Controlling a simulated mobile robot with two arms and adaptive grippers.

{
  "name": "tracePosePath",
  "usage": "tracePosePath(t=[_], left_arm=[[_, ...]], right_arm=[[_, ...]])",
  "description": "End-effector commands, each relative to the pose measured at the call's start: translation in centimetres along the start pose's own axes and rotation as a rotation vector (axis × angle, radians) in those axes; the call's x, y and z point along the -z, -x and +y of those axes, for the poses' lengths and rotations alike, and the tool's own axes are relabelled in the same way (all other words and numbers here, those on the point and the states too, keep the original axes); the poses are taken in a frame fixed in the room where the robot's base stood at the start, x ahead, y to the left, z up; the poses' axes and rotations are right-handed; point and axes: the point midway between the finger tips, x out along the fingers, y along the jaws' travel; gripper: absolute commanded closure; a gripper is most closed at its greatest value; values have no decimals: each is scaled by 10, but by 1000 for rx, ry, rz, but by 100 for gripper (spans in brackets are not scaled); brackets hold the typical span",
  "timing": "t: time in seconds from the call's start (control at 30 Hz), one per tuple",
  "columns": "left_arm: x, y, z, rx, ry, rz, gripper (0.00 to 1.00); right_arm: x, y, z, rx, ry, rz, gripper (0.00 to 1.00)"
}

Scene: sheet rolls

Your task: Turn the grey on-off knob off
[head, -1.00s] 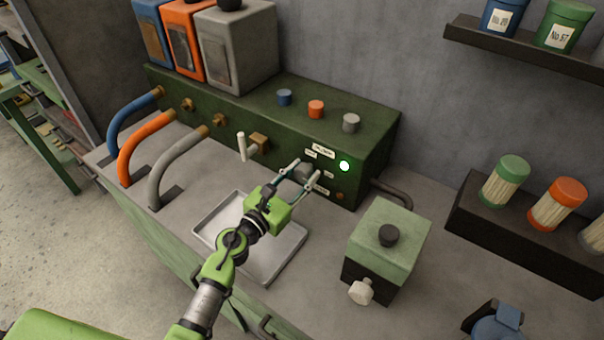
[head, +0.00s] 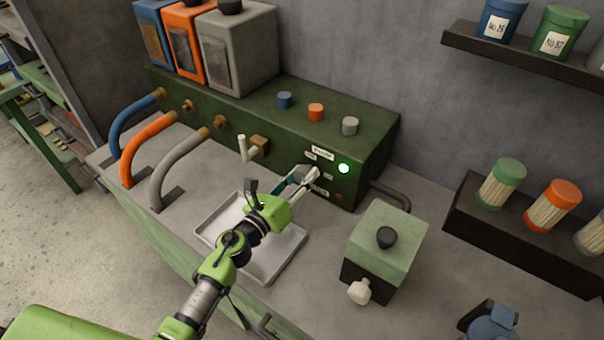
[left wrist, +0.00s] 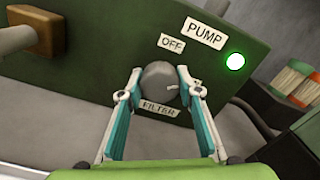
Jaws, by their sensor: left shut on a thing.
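The grey on-off knob (left wrist: 157,80) is on the front of the green pump box (head: 230,122). A small white mark on it points right in the left wrist view. An "OFF" label (left wrist: 172,44) is above it, a "PUMP" label (left wrist: 206,33) above right, and a "FILTER" label (left wrist: 160,109) below. The green lamp (head: 344,168) is lit; it also shows in the left wrist view (left wrist: 235,62). My left gripper (head: 312,176) is shut on the knob, one finger on each side. In the head view the fingers mostly hide the knob. My right gripper is not in view.
A shallow metal tray (head: 285,255) lies below my left arm. A green-topped block with a black knob (head: 387,237) stands to the right. Blue, orange and grey hoses (head: 143,143) leave the box at left. A white-handled valve (head: 243,148) is left of the gripper.

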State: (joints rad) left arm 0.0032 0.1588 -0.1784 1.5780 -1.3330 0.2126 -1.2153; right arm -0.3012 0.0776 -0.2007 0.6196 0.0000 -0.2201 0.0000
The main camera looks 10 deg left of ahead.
Motion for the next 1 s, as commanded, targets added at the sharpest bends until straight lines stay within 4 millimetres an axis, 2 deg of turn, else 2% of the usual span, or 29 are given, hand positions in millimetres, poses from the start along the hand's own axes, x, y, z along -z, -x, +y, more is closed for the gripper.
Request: tracePosePath(t=[0.7,1.0], left_arm=[[-1,0,0,-1,673,0,89],[0,0,0,-2,887,0,89]], right_arm=[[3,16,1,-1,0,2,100],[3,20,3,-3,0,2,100]])
